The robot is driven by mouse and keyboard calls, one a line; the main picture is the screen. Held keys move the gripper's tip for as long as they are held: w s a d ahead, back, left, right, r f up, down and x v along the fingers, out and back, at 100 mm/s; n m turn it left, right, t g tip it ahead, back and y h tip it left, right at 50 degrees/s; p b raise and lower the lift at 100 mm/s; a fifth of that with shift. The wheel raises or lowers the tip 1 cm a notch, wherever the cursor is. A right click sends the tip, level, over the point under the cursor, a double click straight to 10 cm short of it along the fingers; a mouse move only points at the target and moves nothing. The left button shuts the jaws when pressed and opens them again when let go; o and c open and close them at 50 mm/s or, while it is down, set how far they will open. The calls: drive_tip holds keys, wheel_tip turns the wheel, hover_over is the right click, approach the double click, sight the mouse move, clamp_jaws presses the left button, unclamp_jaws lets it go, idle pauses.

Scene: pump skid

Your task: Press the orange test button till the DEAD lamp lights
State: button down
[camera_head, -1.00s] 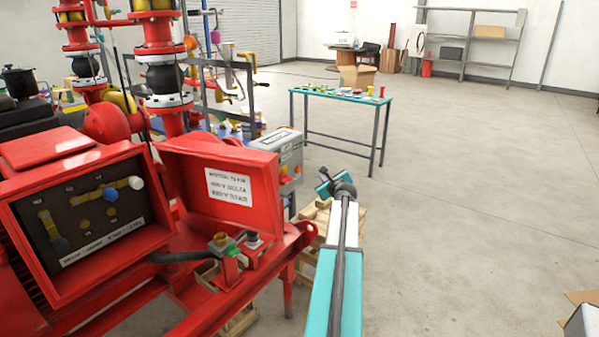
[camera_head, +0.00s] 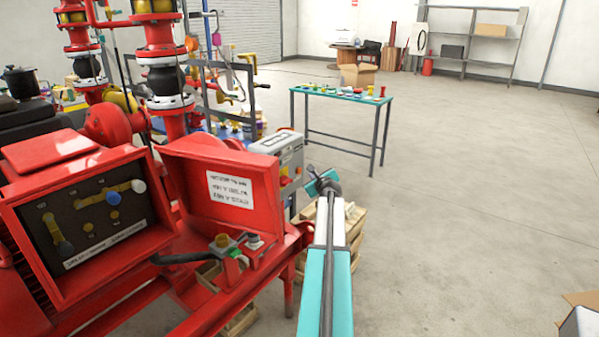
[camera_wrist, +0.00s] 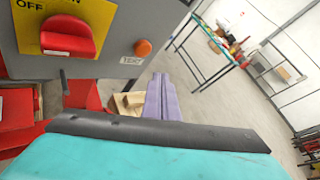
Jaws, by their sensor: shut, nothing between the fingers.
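The orange test button (camera_wrist: 143,47) sits on the lower right of a grey box front (camera_wrist: 115,25) in the wrist view, above a small label marked TEST. The same grey box (camera_head: 286,148) shows in the head view beyond the red frame. My gripper (camera_wrist: 165,84) is shut and empty. Its pale purple fingers are below and a little right of the button in the picture, with no contact visible. In the head view my wrist is right of and below the box, and the fingertips cannot be made out. I cannot pick out the DEAD lamp in either view.
A red rotary switch (camera_wrist: 68,38) on a yellow OFF plate is left of the button. A red open-lidded enclosure (camera_head: 222,185) stands left.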

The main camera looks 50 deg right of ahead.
drive_tip(key=shift+w+p, duration=0.8)
drive_tip(key=shift+w, duration=0.75)
drive_tip(key=shift+w+p, duration=0.8)
drive_tip(key=shift+w, duration=0.05)
idle(2.1)
drive_tip(key=shift+s, duration=0.15)
drive_tip(key=shift+s+b, duration=0.35)
drive_tip(key=shift+s, duration=0.4)
idle(0.3)
drive_tip(key=shift+s+b, duration=0.9)
drive_tip(key=shift+s, duration=1.6)
